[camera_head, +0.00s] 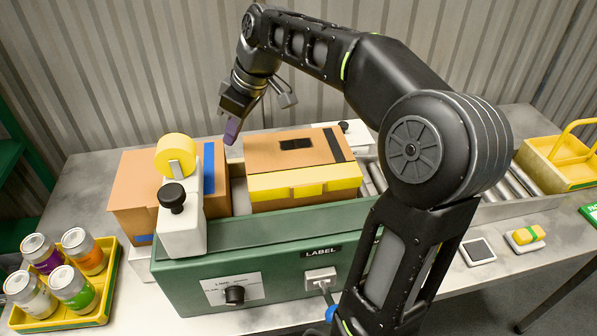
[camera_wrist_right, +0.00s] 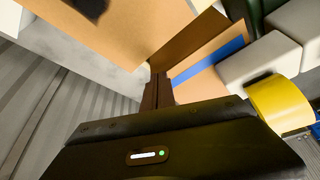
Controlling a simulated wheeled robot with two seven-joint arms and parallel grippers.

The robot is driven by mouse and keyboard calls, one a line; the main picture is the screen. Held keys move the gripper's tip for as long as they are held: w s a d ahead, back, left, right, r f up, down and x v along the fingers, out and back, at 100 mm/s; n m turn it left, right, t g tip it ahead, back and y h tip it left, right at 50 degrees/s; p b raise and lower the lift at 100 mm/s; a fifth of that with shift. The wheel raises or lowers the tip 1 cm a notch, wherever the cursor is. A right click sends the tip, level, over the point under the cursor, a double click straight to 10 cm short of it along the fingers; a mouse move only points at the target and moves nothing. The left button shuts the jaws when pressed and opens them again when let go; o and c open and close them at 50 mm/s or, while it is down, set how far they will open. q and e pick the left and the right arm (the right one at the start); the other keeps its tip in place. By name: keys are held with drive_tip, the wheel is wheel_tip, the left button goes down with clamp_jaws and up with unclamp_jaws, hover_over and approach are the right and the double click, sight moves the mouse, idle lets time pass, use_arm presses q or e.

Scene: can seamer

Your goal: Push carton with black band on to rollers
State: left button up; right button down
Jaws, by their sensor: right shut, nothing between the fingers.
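The carton with the black band (camera_head: 265,156) sits in the bed of the green labelling machine (camera_head: 268,231). Its band is at its right end; a black patch and yellow tape also mark it. Rollers (camera_head: 512,181) lie to its right, partly hidden by my arm. My right gripper (camera_head: 231,134) is shut and empty, pointing down near the carton's left back corner, by the gap between the two cartons. I cannot tell whether it touches. In the wrist view the shut fingers (camera_wrist_right: 156,92) are beside the carton (camera_wrist_right: 130,30). My left gripper is out of view.
A carton with a blue band (camera_head: 135,196) stands to the left, behind a white post with a yellow tape roll (camera_head: 176,154). A yellow tray (camera_head: 98,312) of cans is at front left. A yellow crate (camera_head: 553,168) is at the right end of the rollers.

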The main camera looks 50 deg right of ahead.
drive_tip(key=shift+f, duration=0.15)
idle(0.5)
drive_tip(key=shift+f+b, duration=0.95)
drive_tip(key=shift+f, duration=0.1)
